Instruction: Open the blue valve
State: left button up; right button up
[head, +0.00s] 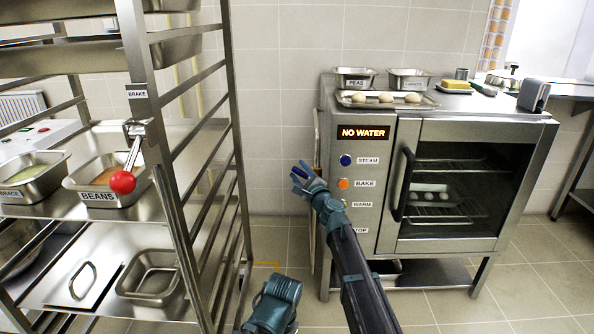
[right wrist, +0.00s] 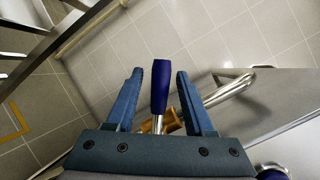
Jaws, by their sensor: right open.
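The blue valve's dark blue lever handle (right wrist: 160,86) stands between the fingers of my right gripper (right wrist: 160,88) in the right wrist view. The fingers are open, with a visible gap on each side of the handle. Its metal stem runs down behind the gripper body, and the valve's base is mostly hidden. In the head view my right gripper (head: 302,174) is at the left side of the steel oven (head: 452,185), and the handle is hard to make out there. My left gripper is not visible.
The oven's lit sign (head: 363,133) reads NO WATER, above labelled buttons. A tall rack (head: 232,120) with pans and a red-knobbed brake lever (head: 123,181) stands at the left. Tiled floor shows between rack and oven. Pans and a tray (head: 388,101) lie on the oven.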

jog(key=v, duration=1.1)
jog(key=shift+b, duration=0.4)
jog(key=shift+s, duration=0.1)
